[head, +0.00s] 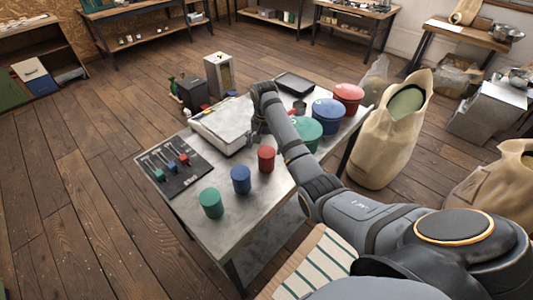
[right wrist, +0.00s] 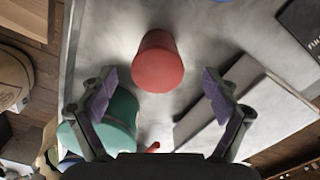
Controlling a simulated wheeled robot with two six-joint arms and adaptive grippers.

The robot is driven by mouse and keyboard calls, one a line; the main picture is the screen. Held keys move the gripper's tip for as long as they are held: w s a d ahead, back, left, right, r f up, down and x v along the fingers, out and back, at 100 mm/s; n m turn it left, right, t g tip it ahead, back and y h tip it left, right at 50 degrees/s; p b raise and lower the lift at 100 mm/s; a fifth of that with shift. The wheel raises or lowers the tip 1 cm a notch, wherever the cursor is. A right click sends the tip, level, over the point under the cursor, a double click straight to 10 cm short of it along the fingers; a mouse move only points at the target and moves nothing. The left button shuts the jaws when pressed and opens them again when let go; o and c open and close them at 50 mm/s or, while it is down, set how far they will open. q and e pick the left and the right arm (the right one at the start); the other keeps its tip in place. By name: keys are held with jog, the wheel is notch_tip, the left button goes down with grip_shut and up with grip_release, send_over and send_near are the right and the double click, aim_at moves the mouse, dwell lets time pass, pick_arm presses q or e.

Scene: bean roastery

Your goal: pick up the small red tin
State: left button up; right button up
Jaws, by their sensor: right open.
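The small red tin (head: 266,158) stands upright on the grey table, at the end of a short row with a small blue tin (head: 240,180) and a small green tin (head: 210,203). In the right wrist view the red tin (right wrist: 158,62) lies ahead, between the lines of the two fingers. My right gripper (right wrist: 159,82) is open and empty, its fingers apart on either side. In the head view the right gripper (head: 258,134) is small and partly hidden, just behind the red tin. I cannot tell its exact gap to the tin. My left gripper is out of view.
Large green (head: 307,131), blue (head: 328,116) and red (head: 348,92) tins stand right of my arm. A pale flat-topped box (head: 222,122) lies left of the gripper. A dark mat with scoops (head: 175,168) is at the left edge. Bare table (head: 270,203) lies in front.

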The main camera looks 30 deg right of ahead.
aim_at(265, 152)
jog(key=f, duration=0.3)
jog(key=shift+s+a, duration=0.1)
jog(key=shift+s, duration=0.1)
jog(key=f, duration=0.1)
jog(key=f+p, duration=0.1)
jog(key=w+f, duration=0.1)
jog(key=shift+d, duration=0.35)
notch_tip(265, 152, down, 3)
jog(key=shift+s+d+f+p, duration=0.15)
jog(key=shift+f+p, duration=0.05)
jog(key=shift+p, duration=0.2)
jog(key=shift+f, duration=0.15)
jog(key=c, duration=0.8)
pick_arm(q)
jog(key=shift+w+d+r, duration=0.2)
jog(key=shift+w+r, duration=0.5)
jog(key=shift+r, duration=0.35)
pick_arm(e)
jog(key=c, duration=0.5)
jog(key=shift+c, duration=0.2)
